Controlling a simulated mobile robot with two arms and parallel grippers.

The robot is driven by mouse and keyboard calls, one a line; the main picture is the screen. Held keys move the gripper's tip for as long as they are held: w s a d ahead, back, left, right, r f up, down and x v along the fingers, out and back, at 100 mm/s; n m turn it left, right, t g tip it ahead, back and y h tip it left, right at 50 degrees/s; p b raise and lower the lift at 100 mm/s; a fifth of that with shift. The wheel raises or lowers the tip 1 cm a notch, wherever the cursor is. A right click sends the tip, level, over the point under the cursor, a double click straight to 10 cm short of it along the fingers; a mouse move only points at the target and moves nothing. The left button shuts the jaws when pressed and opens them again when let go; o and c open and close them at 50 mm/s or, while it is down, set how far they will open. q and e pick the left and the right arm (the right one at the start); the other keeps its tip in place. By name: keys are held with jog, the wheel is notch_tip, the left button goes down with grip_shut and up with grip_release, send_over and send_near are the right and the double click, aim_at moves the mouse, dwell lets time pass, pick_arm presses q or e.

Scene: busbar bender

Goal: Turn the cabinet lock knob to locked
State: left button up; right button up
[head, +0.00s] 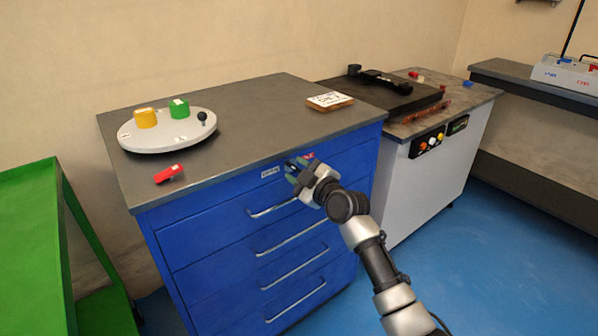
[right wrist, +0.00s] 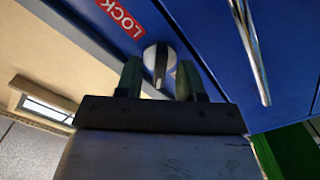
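The cabinet (head: 215,240) is blue with several drawers. Its lock knob (right wrist: 152,58) shows in the right wrist view as a round pale disc with a dark narrow grip bar, near a red LOCK label (right wrist: 120,17). My right gripper (right wrist: 158,75) is open, with one green-tipped finger on each side of the knob. I see a gap between each finger and the grip bar. In the head view the right gripper (head: 294,170) is at the cabinet's upper front and hides the knob. The red label (head: 308,156) shows just beyond it. My left gripper is not in view.
A drawer handle (right wrist: 250,50) runs close to the right gripper. On the cabinet top are a round white tray (head: 165,146), a red object (head: 168,173) and a small sign (head: 330,100). A white machine (head: 425,170) stands at right, a green cart (head: 30,230) at left.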

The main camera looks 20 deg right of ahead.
grip_shut()
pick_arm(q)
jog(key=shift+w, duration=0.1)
